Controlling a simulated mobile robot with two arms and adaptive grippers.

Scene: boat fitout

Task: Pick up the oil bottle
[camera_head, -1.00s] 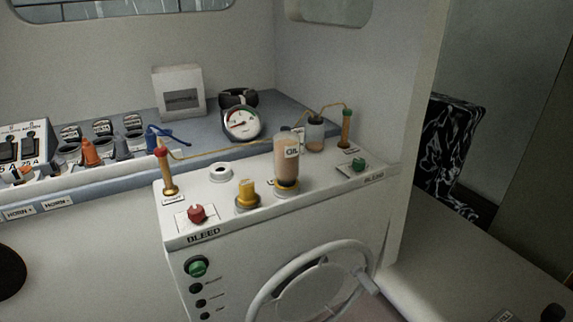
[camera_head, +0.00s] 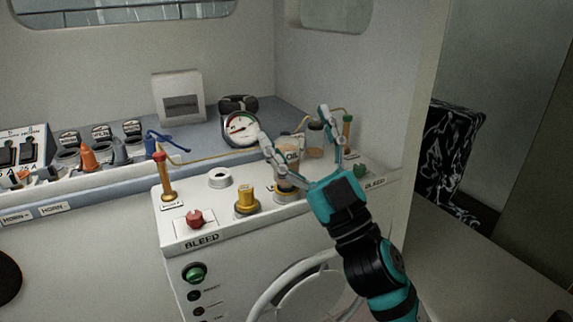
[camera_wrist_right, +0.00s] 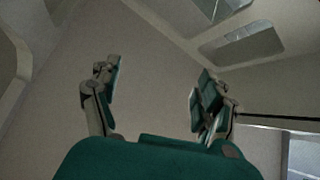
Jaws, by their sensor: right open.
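The oil bottle (camera_head: 288,157), with tan contents and a white OIL label, stands upright on the white console in the head view. It sits in a yellow-ringed seat, and my right gripper partly covers it. My right gripper (camera_head: 295,122) is open, with its two fingers spread to the left and right of the bottle in the picture. I cannot tell whether a finger touches the bottle. In the right wrist view the open right gripper (camera_wrist_right: 158,78) has only walls and ceiling between its fingers; the bottle does not show there. My left gripper is not in view.
A yellow cap (camera_head: 246,199), a white ring (camera_head: 219,178) and a red knob (camera_head: 195,219) are on the console left of the bottle. A gauge (camera_head: 241,129) and a small jar (camera_head: 315,138) stand behind. A steering wheel (camera_head: 305,290) is at the front.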

